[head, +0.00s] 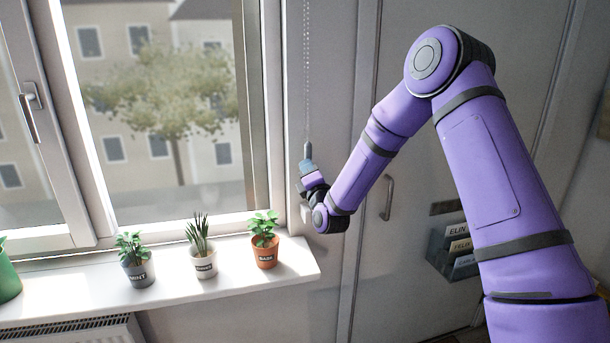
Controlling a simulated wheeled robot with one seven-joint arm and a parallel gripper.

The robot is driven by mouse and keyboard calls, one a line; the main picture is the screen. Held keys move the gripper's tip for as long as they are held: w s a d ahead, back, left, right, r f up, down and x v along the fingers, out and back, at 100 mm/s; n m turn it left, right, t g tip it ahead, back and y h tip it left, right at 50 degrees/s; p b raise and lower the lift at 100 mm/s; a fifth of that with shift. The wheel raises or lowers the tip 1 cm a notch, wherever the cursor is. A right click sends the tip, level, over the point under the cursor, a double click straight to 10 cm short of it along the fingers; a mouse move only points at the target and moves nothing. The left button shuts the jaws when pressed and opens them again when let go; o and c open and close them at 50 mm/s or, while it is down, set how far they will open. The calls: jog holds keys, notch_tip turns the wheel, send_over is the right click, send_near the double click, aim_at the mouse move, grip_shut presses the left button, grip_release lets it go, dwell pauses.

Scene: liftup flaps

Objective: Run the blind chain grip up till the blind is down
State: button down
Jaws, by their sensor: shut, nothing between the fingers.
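The beaded blind chain (305,80) hangs straight down the wall beside the window frame. At the lower end of its visible run is a small grey tapered piece (308,150), which looks like the chain grip. My gripper (307,166) points up right at this piece, at the wall just right of the window. Its fingers are shut, with nothing held between them. At this size I cannot tell whether they touch the chain grip. The chain below is hidden by my gripper and wrist. No blind fabric shows over the visible part of the window.
A white sill (200,295) below the window holds several potted plants, the nearest an orange pot (265,257) left of my wrist. A window handle (30,112) is at the far left. A grey cabinet door with a handle (387,198) and a card holder (455,250) stand behind my arm.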

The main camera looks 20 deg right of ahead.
jog(key=shift+r, duration=0.15)
notch_tip(320, 180, up, 42)
jog(key=shift+f, duration=0.25)
dwell(0.5)
